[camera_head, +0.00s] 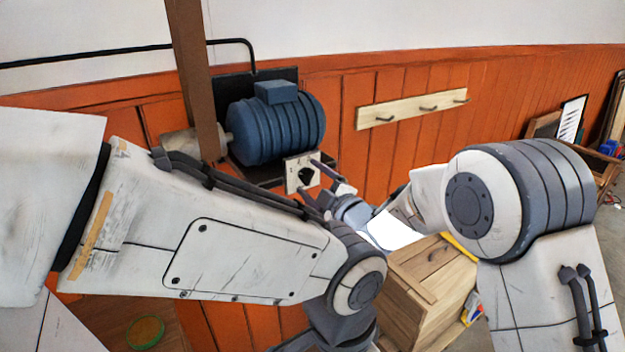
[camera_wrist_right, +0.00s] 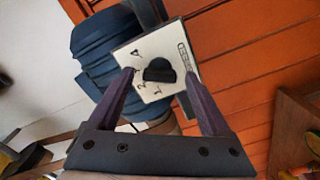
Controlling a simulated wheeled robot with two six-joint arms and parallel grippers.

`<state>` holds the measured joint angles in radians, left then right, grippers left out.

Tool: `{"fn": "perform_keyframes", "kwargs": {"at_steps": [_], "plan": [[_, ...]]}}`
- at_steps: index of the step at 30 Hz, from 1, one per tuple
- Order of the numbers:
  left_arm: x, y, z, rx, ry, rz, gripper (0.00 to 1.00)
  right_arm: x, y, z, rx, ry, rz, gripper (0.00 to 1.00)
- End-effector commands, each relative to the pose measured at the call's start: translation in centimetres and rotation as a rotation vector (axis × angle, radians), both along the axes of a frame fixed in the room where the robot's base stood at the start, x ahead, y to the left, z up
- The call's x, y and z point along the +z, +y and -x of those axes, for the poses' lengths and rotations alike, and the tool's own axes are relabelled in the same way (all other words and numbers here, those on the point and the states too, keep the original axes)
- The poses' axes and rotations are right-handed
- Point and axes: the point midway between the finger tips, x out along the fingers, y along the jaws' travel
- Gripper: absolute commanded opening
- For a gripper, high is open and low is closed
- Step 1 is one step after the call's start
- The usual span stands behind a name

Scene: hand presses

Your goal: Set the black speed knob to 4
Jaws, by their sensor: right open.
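The black speed knob (camera_wrist_right: 158,70) sits on a white panel (camera_wrist_right: 150,50) with printed numbers, 1 to 4 legible in part, along one side. I cannot tell exactly which number the knob points to. In the head view the knob (camera_head: 306,176) is small on its panel (camera_head: 291,180), in front of the blue motor. My right gripper (camera_wrist_right: 159,73) is open, with its purple fingers on either side of the knob; contact cannot be made out. It also shows in the head view (camera_head: 309,178), reaching the panel from the right. My left gripper is out of view.
The ribbed blue motor (camera_head: 270,125) is behind the panel, beside a brown post (camera_head: 195,85). A wooden peg rail (camera_head: 412,107) hangs on the orange wall. A wooden crate (camera_head: 430,280) stands below my right arm. My left arm crosses the foreground.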

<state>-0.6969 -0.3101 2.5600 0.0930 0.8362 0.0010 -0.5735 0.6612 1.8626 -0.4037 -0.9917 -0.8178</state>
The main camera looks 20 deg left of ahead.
Motion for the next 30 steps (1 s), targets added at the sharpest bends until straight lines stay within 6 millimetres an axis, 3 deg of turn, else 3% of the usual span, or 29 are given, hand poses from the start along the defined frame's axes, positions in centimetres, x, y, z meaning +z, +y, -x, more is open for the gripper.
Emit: {"fn": "perform_keyframes", "kwargs": {"at_steps": [1, 7, 20, 30], "plan": [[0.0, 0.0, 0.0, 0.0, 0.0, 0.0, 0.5, 0.0, 0.0, 0.0, 0.0, 0.0, 0.0, 0.75], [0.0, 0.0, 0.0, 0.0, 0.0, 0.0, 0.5, 0.0, 0.0, 0.0, 0.0, 0.0, 0.0, 0.0], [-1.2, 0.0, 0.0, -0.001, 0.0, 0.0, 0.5, -0.2, -0.1, 0.0, 0.0, 0.068, -0.055, 0.0], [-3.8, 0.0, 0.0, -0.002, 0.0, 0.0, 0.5, -0.3, -0.1, 0.0, -0.001, 0.286, -0.225, 0.0]]}}
